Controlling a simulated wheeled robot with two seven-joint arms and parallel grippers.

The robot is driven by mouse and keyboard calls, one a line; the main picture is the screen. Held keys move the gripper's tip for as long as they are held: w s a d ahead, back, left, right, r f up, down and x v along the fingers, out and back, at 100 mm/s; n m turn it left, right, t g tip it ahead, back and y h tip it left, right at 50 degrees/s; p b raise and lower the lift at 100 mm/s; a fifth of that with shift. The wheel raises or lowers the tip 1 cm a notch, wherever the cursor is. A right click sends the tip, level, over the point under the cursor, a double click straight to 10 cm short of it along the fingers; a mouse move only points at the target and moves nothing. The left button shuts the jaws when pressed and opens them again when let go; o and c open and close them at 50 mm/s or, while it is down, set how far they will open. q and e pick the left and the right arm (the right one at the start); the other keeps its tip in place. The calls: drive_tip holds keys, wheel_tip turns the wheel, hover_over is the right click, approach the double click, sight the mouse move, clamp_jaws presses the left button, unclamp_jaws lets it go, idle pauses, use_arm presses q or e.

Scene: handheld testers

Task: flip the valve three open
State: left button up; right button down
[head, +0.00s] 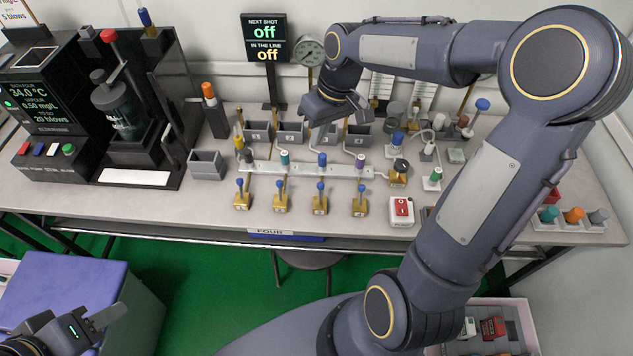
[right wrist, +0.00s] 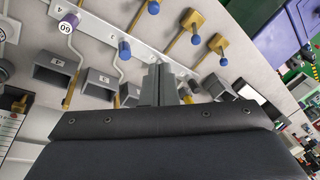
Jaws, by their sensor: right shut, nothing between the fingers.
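Valve three (head: 320,205) is a brass block with a blue-knobbed lever, third from the left in a front row of similar valves. All the levers in that row point up in the head view, with no clear difference between them. My right gripper (head: 318,112) is over the grey bins behind the white manifold, apart from the valves. Its fingers (right wrist: 157,82) are shut and empty in the right wrist view. Several brass valves (right wrist: 190,22) show there, but which one is three I cannot tell. My left gripper (head: 105,322) is low at the left, by a blue-topped box; its opening is unclear.
A white manifold (head: 255,167) with coloured knobs lies behind the valves. A display (head: 265,40) reads "next shot off, in the line off". A black tester (head: 120,110) stands left. A red-switch box (head: 402,210) sits right of the valves. My right arm crosses the right side.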

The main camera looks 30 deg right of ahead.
sight(320, 193)
use_arm(q)
drive_tip(key=shift+s+a+f, duration=0.1)
drive_tip(key=shift+s+a, duration=0.05)
drive_tip(key=shift+s, duration=0.15)
use_arm(e)
drive_tip(key=shift+w+a+f+g, duration=0.1)
drive_tip(key=shift+w+f+g, duration=0.05)
drive_tip(key=shift+w+f, duration=0.3)
drive_tip(key=shift+w+f+g, duration=0.15)
drive_tip(key=shift+w+f, duration=0.1)
drive_tip(key=shift+f, duration=0.3)
drive_tip(key=x, duration=1)
drive_tip(key=shift+a, duration=0.1)
drive_tip(key=s, duration=0.2)
drive_tip(key=s+d+r, duration=0.1)
use_arm(q)
drive_tip(key=shift+r, duration=0.25)
use_arm(e)
drive_tip(key=shift+s, duration=0.3)
use_arm(q)
drive_tip(key=shift+f, duration=0.1)
drive_tip(key=shift+f+b, duration=0.5)
drive_tip(key=shift+f, duration=0.1)
use_arm(e)
drive_tip(key=shift+s+a+n+t, duration=0.2)
drive_tip(key=shift+n+t, duration=0.1)
drive_tip(key=shift+t, duration=0.1)
